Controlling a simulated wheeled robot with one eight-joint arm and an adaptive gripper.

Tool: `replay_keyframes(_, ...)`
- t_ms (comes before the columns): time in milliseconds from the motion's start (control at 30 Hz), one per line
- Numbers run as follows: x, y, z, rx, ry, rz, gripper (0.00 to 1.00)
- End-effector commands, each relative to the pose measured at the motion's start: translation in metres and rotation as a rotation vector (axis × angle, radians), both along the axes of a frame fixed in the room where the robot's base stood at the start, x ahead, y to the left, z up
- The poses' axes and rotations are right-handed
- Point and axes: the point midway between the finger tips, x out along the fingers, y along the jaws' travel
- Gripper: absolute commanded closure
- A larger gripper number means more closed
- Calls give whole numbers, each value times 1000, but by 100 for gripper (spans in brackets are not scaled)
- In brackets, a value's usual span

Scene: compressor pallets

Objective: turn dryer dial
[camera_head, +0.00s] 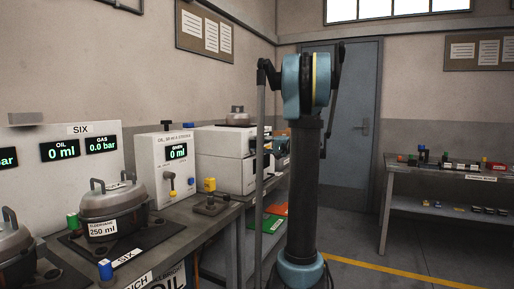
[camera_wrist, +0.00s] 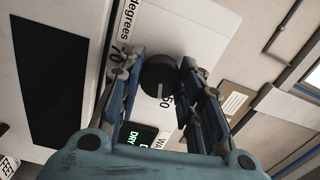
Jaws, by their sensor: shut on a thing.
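The dryer dial (camera_wrist: 157,77) is a dark round knob with a pale mark, on a white panel, in the wrist view. Printed beside it are "70", "50" and "degrees". My gripper (camera_wrist: 160,64) has its two blue-grey fingers on either side of the dial and is shut on it. A small display (camera_wrist: 133,138) with green text reading "DRY" sits below the dial, partly hidden by a finger. In the head view my arm stands in the middle, and the dial and fingertips cannot be made out.
A workbench (camera_head: 183,235) on the left carries a lidded pot (camera_head: 112,200) labelled 250 ml and a white unit with a display (camera_head: 176,152) reading 0 ml. A second table (camera_head: 455,172) with small parts stands at the right. Floor between is clear.

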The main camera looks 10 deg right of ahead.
Motion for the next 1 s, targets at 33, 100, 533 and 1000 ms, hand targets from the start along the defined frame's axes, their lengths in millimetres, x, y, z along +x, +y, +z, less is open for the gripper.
replay_keyframes(33,-1,0,-3,-31,-33,1,90)
replay_keyframes(100,-2,0,-3,-70,-86,2,90)
replay_keyframes(533,-2,1,-5,-312,-417,5,90)
replay_keyframes(1000,-1,0,-4,-569,-770,3,90)
